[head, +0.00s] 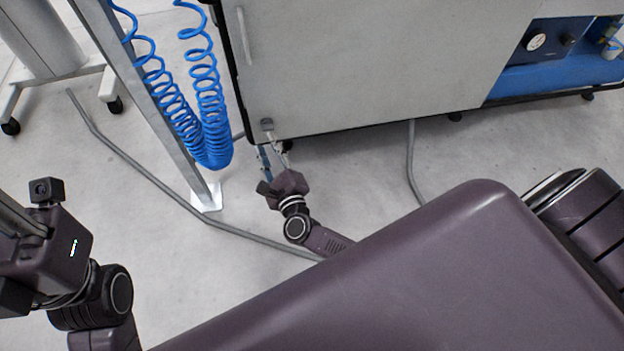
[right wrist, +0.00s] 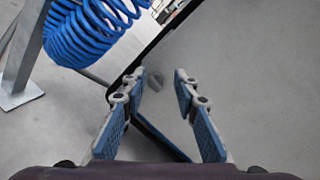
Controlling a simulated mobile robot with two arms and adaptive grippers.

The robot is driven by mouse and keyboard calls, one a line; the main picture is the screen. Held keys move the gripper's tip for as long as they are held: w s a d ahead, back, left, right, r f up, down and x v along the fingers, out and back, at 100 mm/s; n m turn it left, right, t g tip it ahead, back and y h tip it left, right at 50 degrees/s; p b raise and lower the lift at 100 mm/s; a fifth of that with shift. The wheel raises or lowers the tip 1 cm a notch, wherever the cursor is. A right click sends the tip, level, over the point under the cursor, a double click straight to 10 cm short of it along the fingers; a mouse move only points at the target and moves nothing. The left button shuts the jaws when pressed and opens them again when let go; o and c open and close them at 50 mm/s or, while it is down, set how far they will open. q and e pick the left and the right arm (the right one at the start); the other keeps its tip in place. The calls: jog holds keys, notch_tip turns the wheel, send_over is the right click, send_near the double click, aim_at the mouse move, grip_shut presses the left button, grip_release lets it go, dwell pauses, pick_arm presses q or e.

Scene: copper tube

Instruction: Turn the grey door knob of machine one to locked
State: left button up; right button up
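The grey door knob (head: 267,124) sits at the lower left corner of the pale grey machine door (head: 350,60). Its turn position is too small to read. My right gripper (head: 272,147) is just below the knob in the head view, its fingers pointing up towards it. In the right wrist view my right gripper's two blue-padded fingers (right wrist: 158,88) are apart, with a small grey shape that looks like the knob (right wrist: 156,80) between the tips. I cannot tell whether they touch it. My left gripper (head: 18,225) is partly visible at the left edge, its fingertips not clearly shown.
Blue coiled hoses (head: 200,110) hang left of the door, beside a metal post (head: 150,100) with a white foot. A grey cable (head: 150,180) lies on the floor. A blue panel with a gauge (head: 536,42) is at the right. The floor below the machine is mostly clear.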

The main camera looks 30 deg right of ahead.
jog(key=s+f+n+g+y+p, duration=0.1)
jog(key=s+n+g+p, duration=0.3)
jog(key=s+n+p, duration=0.6)
jog(key=s+f+n+g+y+p, duration=0.1)
jog(key=s+n+g+p, duration=0.4)
jog(key=s+n+p, duration=0.6)
jog(key=s+y+p, duration=0.1)
jog(key=s+p, duration=0.1)
jog(key=p, duration=0.5)
jog(key=shift+s+d+f+n+y, duration=0.2)
jog(key=shift+s+f+n+y, duration=0.1)
jog(key=shift+s+f, duration=0.05)
